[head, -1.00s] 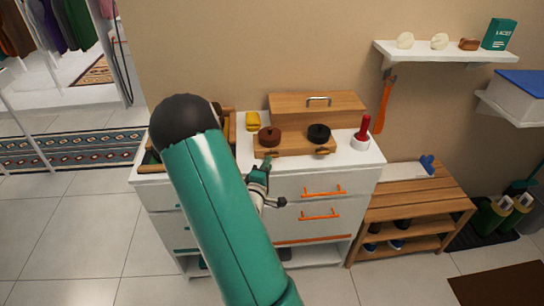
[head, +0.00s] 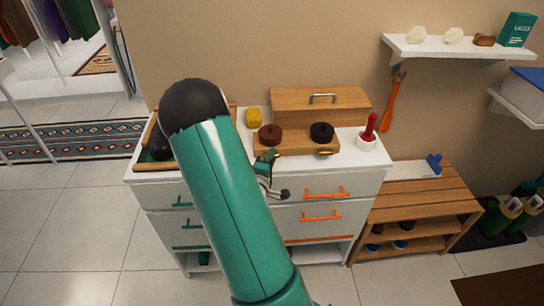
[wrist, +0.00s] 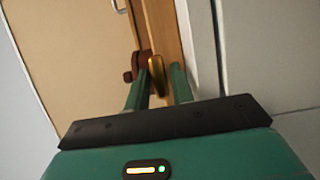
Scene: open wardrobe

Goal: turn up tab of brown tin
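The brown tin (head: 270,134) sits on a wooden stand (head: 297,148) on top of the white dresser, left of a black tin (head: 321,132). In the wrist view the brown tin (wrist: 142,62) shows just beyond the fingertips. A gold tab (wrist: 156,76) stands upright there, close to the tin. My gripper (wrist: 160,84) is open, with one finger on each side of the tab; I cannot tell whether either touches it. In the head view my gripper (head: 268,160) is at the stand's front edge below the brown tin and hides the tab.
A wooden box (head: 320,104) stands behind the stand. A yellow block (head: 254,117) lies to its left, and a red-handled tool in a white cup (head: 367,138) stands to its right. Orange drawer handles (head: 325,193) stick out below. My arm covers the dresser's left part.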

